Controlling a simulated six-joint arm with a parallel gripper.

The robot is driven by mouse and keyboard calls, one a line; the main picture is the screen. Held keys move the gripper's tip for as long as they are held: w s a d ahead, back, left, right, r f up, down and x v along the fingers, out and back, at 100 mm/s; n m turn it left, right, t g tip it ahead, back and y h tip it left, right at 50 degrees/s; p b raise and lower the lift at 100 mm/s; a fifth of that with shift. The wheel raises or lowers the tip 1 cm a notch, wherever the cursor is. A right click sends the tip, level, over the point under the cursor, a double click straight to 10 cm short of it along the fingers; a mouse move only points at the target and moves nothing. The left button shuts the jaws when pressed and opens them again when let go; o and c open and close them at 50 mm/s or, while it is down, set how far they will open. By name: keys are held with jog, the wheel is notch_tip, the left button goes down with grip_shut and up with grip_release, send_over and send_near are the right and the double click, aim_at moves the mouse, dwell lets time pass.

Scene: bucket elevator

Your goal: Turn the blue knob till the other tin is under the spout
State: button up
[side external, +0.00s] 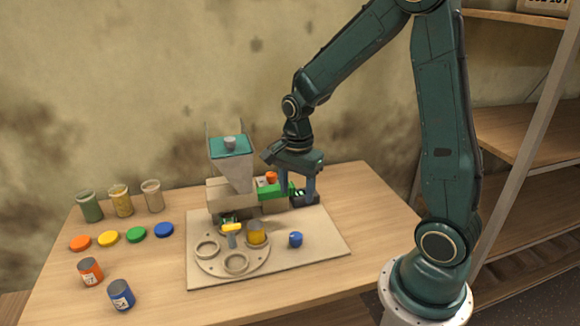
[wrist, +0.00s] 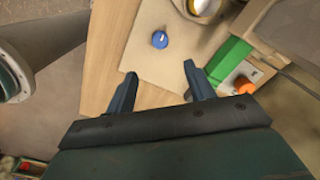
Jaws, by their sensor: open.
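The blue knob (side external: 295,240) stands on the front right of the beige base board, apart from the round turntable (side external: 262,262). It also shows in the wrist view (wrist: 159,40), with a pale mark on top. A yellow tin (side external: 256,233) sits on the turntable's right side; two open rings are at its left and front. The yellow-topped spout (side external: 231,227) is left of the tin; what lies directly beneath it is hard to tell. My gripper (side external: 298,198) is open and empty, above and behind the knob. In the wrist view its fingertips (wrist: 160,72) point towards the knob without touching it.
The hopper tower (side external: 231,172) and green housing (side external: 272,190) stand behind the turntable, close to my gripper. The board around the knob is clear.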

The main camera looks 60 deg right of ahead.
aim_at(296, 235)
jog(key=shift+d+f, duration=0.1)
jog(key=shift+f, duration=0.15)
jog(key=shift+f, duration=0.15)
jog(key=shift+f, duration=6.7)
jog(key=c, duration=1)
